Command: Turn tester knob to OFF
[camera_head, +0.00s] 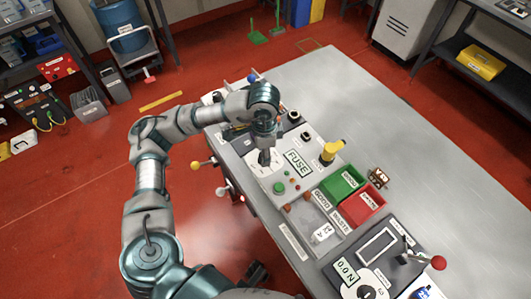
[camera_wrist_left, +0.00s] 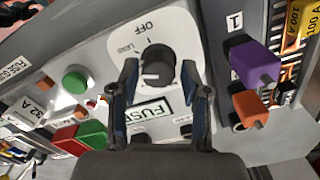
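In the head view my left gripper (camera_head: 265,157) points down over the tester panel and hides the knob.
Beside the knob are a green button (camera_wrist_left: 76,80), a purple block (camera_wrist_left: 254,64) and an orange block (camera_wrist_left: 249,106). On the bench stand a green bin (camera_head: 342,182), a red bin (camera_head: 362,206) and a yellow-handled part (camera_head: 331,151). The bench's far right (camera_head: 440,160) is clear.

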